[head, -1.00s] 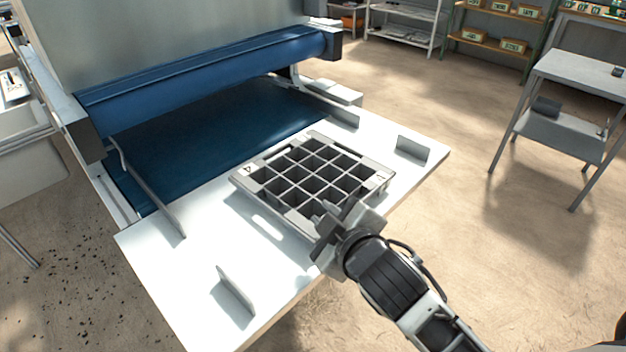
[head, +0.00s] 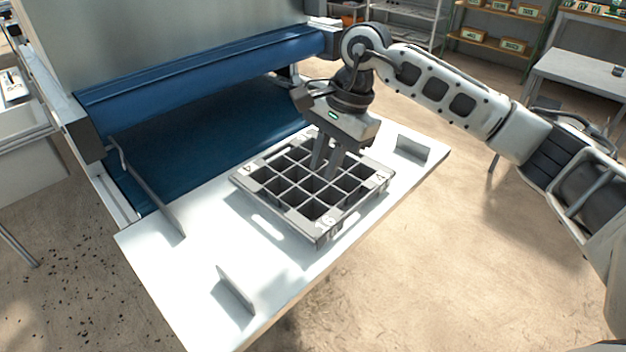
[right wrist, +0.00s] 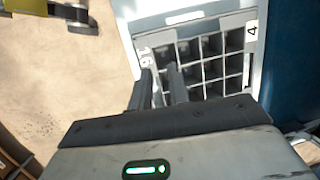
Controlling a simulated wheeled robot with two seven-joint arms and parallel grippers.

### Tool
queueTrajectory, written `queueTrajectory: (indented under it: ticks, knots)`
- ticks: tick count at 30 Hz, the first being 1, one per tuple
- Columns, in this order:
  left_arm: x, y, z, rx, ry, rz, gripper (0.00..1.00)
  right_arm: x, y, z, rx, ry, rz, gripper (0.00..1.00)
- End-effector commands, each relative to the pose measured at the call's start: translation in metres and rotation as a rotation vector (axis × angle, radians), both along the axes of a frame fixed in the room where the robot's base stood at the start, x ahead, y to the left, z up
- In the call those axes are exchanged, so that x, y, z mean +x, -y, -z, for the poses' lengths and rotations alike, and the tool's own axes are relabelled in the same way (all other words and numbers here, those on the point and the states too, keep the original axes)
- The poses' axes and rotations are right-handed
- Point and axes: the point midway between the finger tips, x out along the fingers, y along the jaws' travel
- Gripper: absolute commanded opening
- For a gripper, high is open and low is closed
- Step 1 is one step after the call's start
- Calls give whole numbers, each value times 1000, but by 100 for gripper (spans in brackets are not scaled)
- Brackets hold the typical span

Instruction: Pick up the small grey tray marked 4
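The grey tray (head: 277,214), divided into several square cells, lies flat on a white board. White labels show at its corners; in the right wrist view, one label on the tray (right wrist: 237,22) reads 4. My right gripper (head: 322,172) is over the tray, coming down from above, its fingers pointing at the cells on the tray's right-hand part. In the right wrist view its two fingers (right wrist: 160,75) stand apart with a gap between them and nothing visibly held. I cannot tell whether the fingertips reach into the cells. My left gripper is not in view.
The white board (head: 190,275) has small upright metal plates, one at the front (head: 235,291) and one at the right (head: 411,149). A blue belt (head: 190,150) under a blue roller lies behind. The board's front left is clear. A grey side table (head: 580,75) stands at right.

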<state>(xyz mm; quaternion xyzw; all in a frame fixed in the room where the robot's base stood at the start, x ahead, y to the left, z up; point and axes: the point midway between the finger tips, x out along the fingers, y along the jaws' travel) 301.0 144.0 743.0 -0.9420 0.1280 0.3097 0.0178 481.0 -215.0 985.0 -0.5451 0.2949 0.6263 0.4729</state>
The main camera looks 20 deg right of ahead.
Motion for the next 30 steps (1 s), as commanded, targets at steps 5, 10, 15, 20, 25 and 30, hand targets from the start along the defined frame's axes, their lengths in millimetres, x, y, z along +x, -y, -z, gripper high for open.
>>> queueTrajectory:
  ticks: [5, 10, 15, 20, 25, 30]
  knots:
    - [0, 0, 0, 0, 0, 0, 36, 0, 65, -18, -243, -33, 7, 18]
    - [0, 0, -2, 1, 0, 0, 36, -2, 75, -1, -281, -50, 7, 18]
    - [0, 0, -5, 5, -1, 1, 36, -2, 74, 37, -278, -50, 6, 18]
    - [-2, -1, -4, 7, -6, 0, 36, -2, 74, 67, -276, -48, 8, 18]
    - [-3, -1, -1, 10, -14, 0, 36, -1, 74, 83, -276, -44, 7, 18]
    - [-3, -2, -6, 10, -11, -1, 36, 0, 75, 96, -275, -48, 7, 18]
